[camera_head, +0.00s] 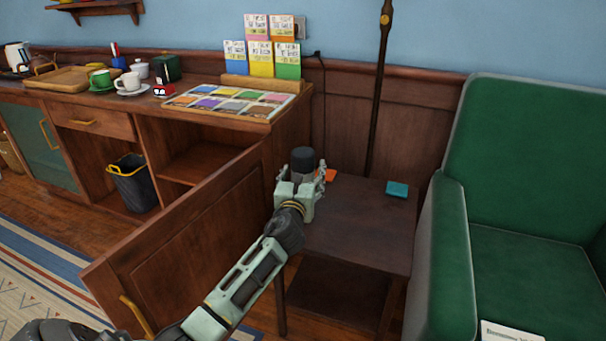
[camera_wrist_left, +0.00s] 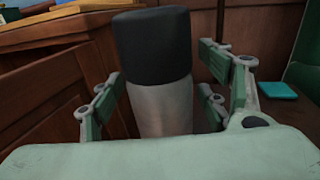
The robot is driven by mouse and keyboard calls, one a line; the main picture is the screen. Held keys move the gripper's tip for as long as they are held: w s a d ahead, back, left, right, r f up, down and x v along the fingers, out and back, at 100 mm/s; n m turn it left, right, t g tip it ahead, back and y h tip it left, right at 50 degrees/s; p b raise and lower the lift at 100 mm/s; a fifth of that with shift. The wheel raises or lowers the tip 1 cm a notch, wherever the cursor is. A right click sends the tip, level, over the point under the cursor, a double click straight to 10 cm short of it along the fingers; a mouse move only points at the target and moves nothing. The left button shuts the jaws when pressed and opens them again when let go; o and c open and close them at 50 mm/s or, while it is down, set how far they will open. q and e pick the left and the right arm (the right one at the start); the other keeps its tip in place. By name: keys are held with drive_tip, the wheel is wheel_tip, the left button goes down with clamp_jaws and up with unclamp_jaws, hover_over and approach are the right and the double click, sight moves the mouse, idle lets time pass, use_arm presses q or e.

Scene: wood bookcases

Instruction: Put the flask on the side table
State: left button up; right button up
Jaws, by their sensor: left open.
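The flask is a grey cylinder with a black cap (camera_head: 302,157), upright at the back left part of the dark wooden side table (camera_head: 362,225). Its base is hidden by my gripper, so I cannot see its contact with the tabletop. My left gripper (camera_head: 301,178) is open, with its fingers on either side of the flask. In the left wrist view the flask (camera_wrist_left: 163,106) stands between the spread fingers, with a gap on the left side. My right gripper is not in view.
A teal pad (camera_head: 397,189) and an orange pad (camera_head: 328,175) lie on the side table. An open cabinet door (camera_head: 190,245) stands left of it, a green armchair (camera_head: 455,230) right. A dark pole (camera_head: 379,95) rises behind. The table's middle and front are clear.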

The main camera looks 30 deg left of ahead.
use_arm(q)
drive_tip(key=shift+s+r, duration=0.1)
drive_tip(key=shift+s, duration=0.05)
drive_tip(key=p+v, duration=0.2)
drive_tip(key=v, duration=0.9)
drive_tip(key=s+d+f+n+g+h, duration=0.1)
drive_tip(key=s+d+f+n+g, duration=0.2)
drive_tip(key=s+f+n, duration=0.55)
drive_tip(key=s+d+f+n+g+h, duration=0.2)
drive_tip(key=s+f+n+g, duration=0.3)
drive_tip(key=f, duration=0.6)
drive_tip(key=s+d+f+n+g+h, duration=0.4)
drive_tip(key=s+d+f+n, duration=0.8)
drive_tip(key=s, duration=0.5)
drive_tip(key=d+n+g, duration=0.1)
drive_tip(key=d+n, duration=0.1)
drive_tip(key=n, duration=0.1)
drive_tip(key=shift+f+g+h, duration=0.3)
drive_tip(key=shift+f+h, duration=0.1)
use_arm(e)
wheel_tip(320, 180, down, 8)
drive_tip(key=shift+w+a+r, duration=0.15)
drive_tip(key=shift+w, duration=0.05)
use_arm(q)
drive_tip(key=shift+n, duration=0.25)
